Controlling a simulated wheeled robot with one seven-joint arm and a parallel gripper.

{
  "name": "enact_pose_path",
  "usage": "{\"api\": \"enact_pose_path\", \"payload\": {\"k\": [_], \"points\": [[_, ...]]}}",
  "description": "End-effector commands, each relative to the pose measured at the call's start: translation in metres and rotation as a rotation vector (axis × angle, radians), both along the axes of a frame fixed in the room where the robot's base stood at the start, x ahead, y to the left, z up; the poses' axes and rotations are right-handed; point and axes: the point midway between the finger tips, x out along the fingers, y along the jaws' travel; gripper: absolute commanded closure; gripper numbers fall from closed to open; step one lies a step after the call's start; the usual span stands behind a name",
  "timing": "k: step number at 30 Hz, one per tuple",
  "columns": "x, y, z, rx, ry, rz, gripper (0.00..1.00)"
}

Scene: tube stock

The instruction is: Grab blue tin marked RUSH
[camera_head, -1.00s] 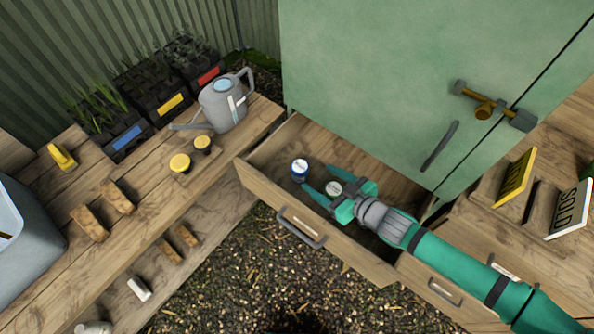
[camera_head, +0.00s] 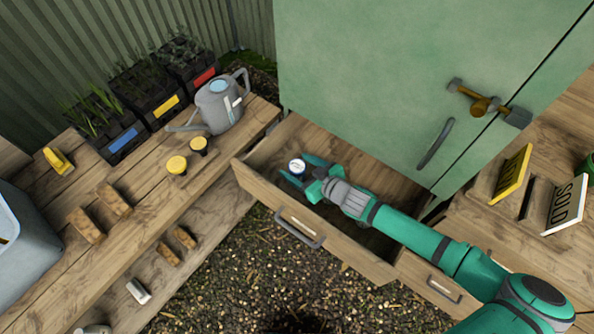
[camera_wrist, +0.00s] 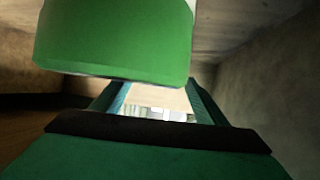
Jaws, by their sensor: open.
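A tin with a white lid and blue side (camera_head: 297,168) stands in the open wooden drawer, in the head view. Its lid marking is too small to read. My gripper (camera_head: 294,165) is low in the drawer, open, with one finger on each side of this tin; I cannot tell whether they touch it. In the wrist view, a large green rounded thing (camera_wrist: 115,40), perhaps another tin, fills the upper left close to the camera. My fingers (camera_wrist: 160,100) reach forward below it, and the blue tin is not clearly visible there.
On the left bench stand a watering can (camera_head: 220,105), two yellow-lidded tins (camera_head: 177,165) and plant crates (camera_head: 122,138). A SOLD sign (camera_head: 565,205) stands at right.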

Motion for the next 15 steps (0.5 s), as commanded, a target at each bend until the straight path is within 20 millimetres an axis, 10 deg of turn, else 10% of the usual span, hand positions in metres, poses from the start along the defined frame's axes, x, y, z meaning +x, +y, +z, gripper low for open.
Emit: {"api": "enact_pose_path", "payload": {"k": [10,15], "points": [[0.0049,0.0044,-0.0029,0.0,0.0,0.0,0.36],[0.0048,0.0043,-0.0029,0.0,0.0,-0.001,0.76]]}}
